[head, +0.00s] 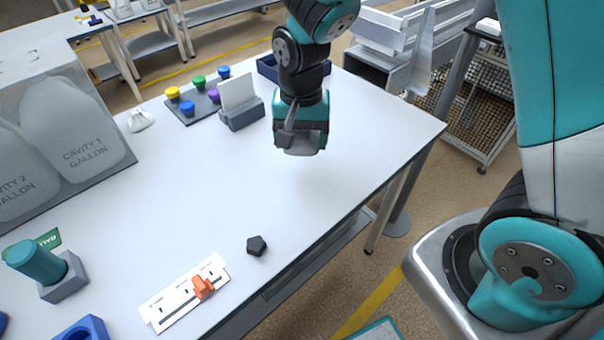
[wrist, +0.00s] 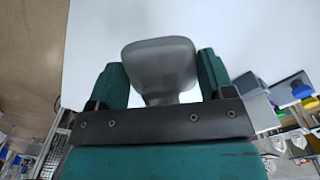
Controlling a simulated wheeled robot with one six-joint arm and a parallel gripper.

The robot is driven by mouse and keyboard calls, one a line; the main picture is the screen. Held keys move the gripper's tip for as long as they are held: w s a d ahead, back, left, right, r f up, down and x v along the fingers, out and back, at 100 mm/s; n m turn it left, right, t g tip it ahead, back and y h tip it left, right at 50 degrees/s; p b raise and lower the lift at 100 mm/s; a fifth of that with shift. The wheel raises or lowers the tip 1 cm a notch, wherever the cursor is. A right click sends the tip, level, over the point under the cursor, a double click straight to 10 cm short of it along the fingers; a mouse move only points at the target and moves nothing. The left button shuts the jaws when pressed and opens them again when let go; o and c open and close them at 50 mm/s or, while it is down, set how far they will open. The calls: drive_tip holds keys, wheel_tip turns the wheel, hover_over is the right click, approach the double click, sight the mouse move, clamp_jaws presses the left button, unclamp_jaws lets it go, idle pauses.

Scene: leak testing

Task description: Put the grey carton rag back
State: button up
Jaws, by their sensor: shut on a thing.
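My gripper (head: 298,150) is above the right part of the white table. It is shut on a smooth grey piece, which I take for the grey carton rag (wrist: 160,68); it sits between the two teal fingers in the wrist view. It has a broad rounded end and narrows towards the palm. In the head view the grey carton rag (head: 297,142) shows at the lower end of the gripper, apart from the table. The part between the fingers is partly hidden.
A grey holder with a white card (head: 240,105), a board with several coloured knobs (head: 197,108) and a blue tray (head: 268,68) stand at the back. A dark pentagonal piece (head: 257,245) and a white slotted gauge (head: 186,292) lie in front. The table's middle is clear.

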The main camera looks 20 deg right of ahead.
sight(301, 182)
wheel_tip(301, 182, down, 11)
drive_tip(key=shift+f, duration=0.1)
idle(0.3)
drive_tip(key=o, duration=1.4)
drive_tip(key=shift+f, duration=0.1)
wheel_tip(301, 182, up, 12)
drive_tip(key=shift+f+b, duration=0.1)
drive_tip(key=shift+b, duration=0.2)
drive_tip(key=s+a+r+n+y, duration=0.2)
drive_tip(key=s+r+n, duration=0.4)
drive_tip(key=s, duration=0.3)
drive_tip(key=s+a+r+n+y, duration=0.2)
drive_tip(key=s+r+n, duration=0.4)
drive_tip(key=s+r, duration=0.2)
drive_tip(key=shift+s+n, duration=0.3)
drive_tip(key=shift+s, duration=0.2)
